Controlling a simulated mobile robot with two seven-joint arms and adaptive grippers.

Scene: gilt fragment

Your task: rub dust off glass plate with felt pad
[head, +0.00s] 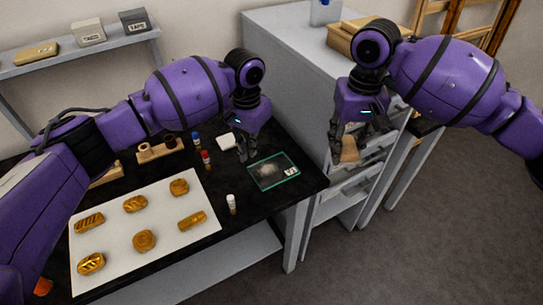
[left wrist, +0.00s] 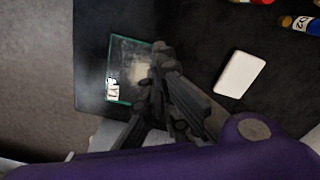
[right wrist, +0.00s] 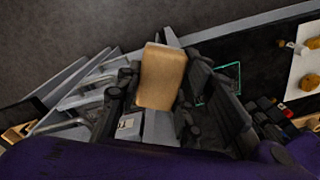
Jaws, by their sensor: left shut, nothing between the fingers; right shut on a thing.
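The glass plate (head: 274,171) lies on the black table near its right corner, with a pale dusty patch in the middle and a white label at one corner. It also shows in the left wrist view (left wrist: 121,86). A flat white pad (head: 226,141) lies on the table behind and left of the plate; it also shows in the left wrist view (left wrist: 240,75). My left gripper (head: 243,150) is shut and empty, above the table between pad and plate. My right gripper (head: 347,148) is shut on a tan block (right wrist: 162,78), beside the drawers. I cannot tell which piece is felt.
A white sheet (head: 120,256) with several gilt pieces fills the table's front left. A white-capped vial (head: 231,204) stands near the plate, and small bottles (head: 205,158) stand behind. A grey cabinet (head: 285,75) with open drawers stands to the right. Floor is free at far right.

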